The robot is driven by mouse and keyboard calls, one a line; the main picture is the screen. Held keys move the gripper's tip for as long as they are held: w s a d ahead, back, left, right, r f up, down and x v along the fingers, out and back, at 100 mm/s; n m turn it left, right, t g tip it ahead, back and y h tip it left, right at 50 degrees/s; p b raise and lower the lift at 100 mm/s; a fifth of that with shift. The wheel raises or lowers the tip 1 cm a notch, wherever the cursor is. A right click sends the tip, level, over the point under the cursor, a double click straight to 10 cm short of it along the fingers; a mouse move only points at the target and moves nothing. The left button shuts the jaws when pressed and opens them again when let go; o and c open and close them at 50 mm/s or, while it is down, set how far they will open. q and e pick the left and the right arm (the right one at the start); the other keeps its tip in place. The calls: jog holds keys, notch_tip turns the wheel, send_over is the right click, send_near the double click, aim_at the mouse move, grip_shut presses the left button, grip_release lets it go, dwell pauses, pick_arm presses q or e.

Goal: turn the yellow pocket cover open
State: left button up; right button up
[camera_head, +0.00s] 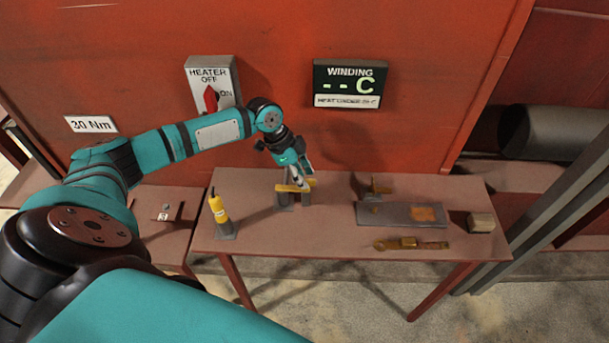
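A small yellow piece (283,188), which looks like the yellow pocket cover, sits on a low grey stand (284,203) near the middle of the brown table. My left gripper (299,183) reaches down from above, with its fingertips at the yellow piece. It hides part of the piece. I cannot tell whether the fingers touch it, or whether they are open or shut. How far the cover is turned is too small to tell. My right gripper is not in view.
A yellow tool (217,207) stands upright left on the table (330,234). On the right lie a grey plate (385,214), a brass-coloured strip (410,244) and a block (481,222). A heater switch (212,84) and winding display (350,84) are on the red wall behind.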

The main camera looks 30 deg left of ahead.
pick_arm(q)
jog(key=shift+x, duration=0.8)
grip_shut()
